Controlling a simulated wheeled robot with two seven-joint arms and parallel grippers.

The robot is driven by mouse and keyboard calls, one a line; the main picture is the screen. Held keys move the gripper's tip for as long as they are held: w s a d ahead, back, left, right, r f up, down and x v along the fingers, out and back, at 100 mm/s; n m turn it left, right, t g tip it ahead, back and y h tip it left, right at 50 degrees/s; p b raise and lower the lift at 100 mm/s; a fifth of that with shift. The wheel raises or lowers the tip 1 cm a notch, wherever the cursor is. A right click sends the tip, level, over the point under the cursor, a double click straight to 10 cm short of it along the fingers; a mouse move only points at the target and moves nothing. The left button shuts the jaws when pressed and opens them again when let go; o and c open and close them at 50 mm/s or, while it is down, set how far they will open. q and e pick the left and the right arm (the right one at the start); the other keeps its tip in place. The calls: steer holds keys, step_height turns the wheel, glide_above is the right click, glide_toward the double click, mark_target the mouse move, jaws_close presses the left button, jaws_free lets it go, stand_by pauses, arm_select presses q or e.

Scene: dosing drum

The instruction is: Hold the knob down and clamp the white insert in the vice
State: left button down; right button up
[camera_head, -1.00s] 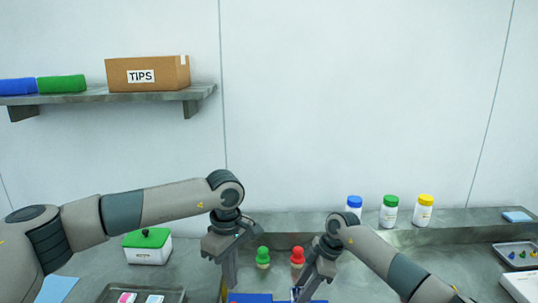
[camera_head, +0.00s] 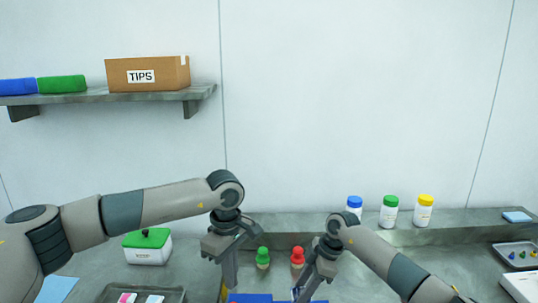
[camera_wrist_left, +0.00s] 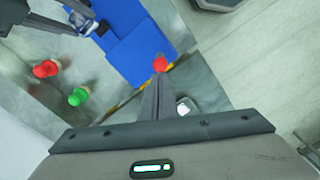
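A red knob (camera_wrist_left: 160,64) shows at the edge of the blue vice (camera_wrist_left: 137,50) in the left wrist view. My left gripper (camera_wrist_left: 158,84) points at the knob with its fingers together, its tips at or very near it; contact is not clear. In the head view my left gripper (camera_head: 230,270) points down at the left end of the vice (camera_head: 262,298), which the lower edge cuts off. My right gripper (camera_head: 306,288) is over the vice's right part. In the left wrist view a small pale, glassy-looking piece (camera_wrist_left: 82,25) is at its tips. I cannot surely identify the white insert.
A green peg-like piece (camera_head: 263,257) and a red one (camera_head: 297,257) stand behind the vice, close to both grippers. A white box with a green lid (camera_head: 148,247) and a tray (camera_head: 112,293) are at left. Capped bottles (camera_head: 389,212) stand on the back ledge.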

arm_select(q)
steer(key=shift+f, duration=0.1)
steer(key=shift+f, duration=1)
steer(key=shift+f, duration=0.15)
steer(key=shift+f, duration=0.95)
steer(key=shift+f, duration=0.15)
